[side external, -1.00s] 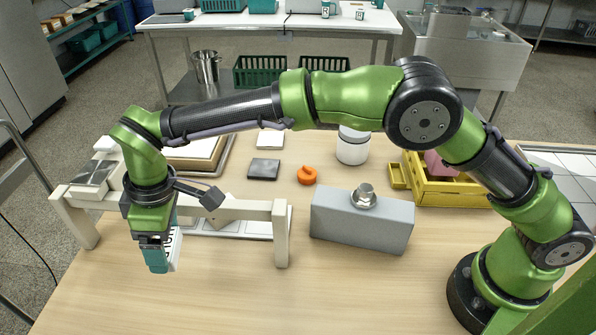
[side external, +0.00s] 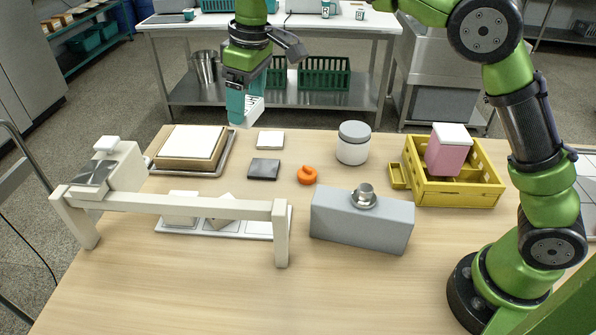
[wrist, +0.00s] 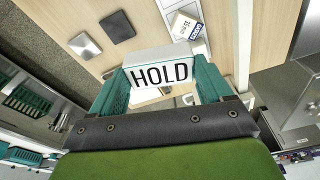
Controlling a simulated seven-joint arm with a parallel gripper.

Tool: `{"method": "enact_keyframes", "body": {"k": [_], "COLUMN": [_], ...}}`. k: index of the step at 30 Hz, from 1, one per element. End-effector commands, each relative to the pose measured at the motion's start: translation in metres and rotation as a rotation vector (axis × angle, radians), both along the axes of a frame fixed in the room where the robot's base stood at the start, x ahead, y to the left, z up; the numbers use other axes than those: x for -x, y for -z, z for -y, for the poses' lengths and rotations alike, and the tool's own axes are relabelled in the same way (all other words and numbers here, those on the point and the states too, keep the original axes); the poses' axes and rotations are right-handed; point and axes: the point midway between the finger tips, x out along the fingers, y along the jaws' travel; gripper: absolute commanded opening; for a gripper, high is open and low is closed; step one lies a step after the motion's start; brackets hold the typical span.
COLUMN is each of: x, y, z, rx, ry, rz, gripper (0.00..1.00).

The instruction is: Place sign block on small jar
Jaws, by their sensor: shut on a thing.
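My gripper (side external: 243,110) is shut on the white sign block (side external: 252,106), raised above the far part of the table. In the wrist view the sign block (wrist: 160,75) shows the word HOLD between the two teal fingers. A white jar (side external: 353,150) with a grey lid stands upright on the table, to the right of and lower than my gripper, apart from the block. A pink jar (side external: 446,156) with a white lid stands in the yellow crate. I cannot tell for sure which jar the task calls small.
The yellow crate (side external: 458,193) is at the right. A grey box with a metal neck (side external: 361,222) stands in front of the white jar. An orange piece (side external: 307,175), a dark tile (side external: 264,168) and a white tile (side external: 270,140) lie nearby. A cream frame (side external: 170,205) spans the left front.

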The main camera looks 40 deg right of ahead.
Motion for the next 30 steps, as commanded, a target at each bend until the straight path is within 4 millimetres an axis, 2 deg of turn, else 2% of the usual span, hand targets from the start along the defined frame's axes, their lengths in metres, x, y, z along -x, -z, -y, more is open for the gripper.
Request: {"method": "enact_keyframes", "body": {"k": [1, 3, 5, 9, 12, 15, 19, 24, 28, 30], "x": [0.002, 0.008, 0.017, 0.048, 0.079, 0.112, 0.148, 0.175, 0.178, 0.167], "y": [-0.003, -0.003, -0.001, 0.007, 0.019, 0.034, 0.055, 0.079, 0.091, 0.093], "z": [0.031, 0.069, 0.101, 0.170, 0.211, 0.241, 0.261, 0.262, 0.261, 0.265], "rx": [-0.001, -0.001, -0.002, -0.002, -0.002, -0.002, -0.002, -0.001, -0.001, 0.000], "ry": [0.052, 0.116, 0.172, 0.301, 0.390, 0.465, 0.529, 0.545, 0.540, 0.538], "rz": [0.000, 0.001, 0.000, 0.001, 0.003, 0.003, 0.003, 0.001, 0.000, 0.001], "gripper": [0.48, 0.48, 0.48, 0.48, 0.48, 0.48, 0.48, 0.48, 0.48, 0.48]}}
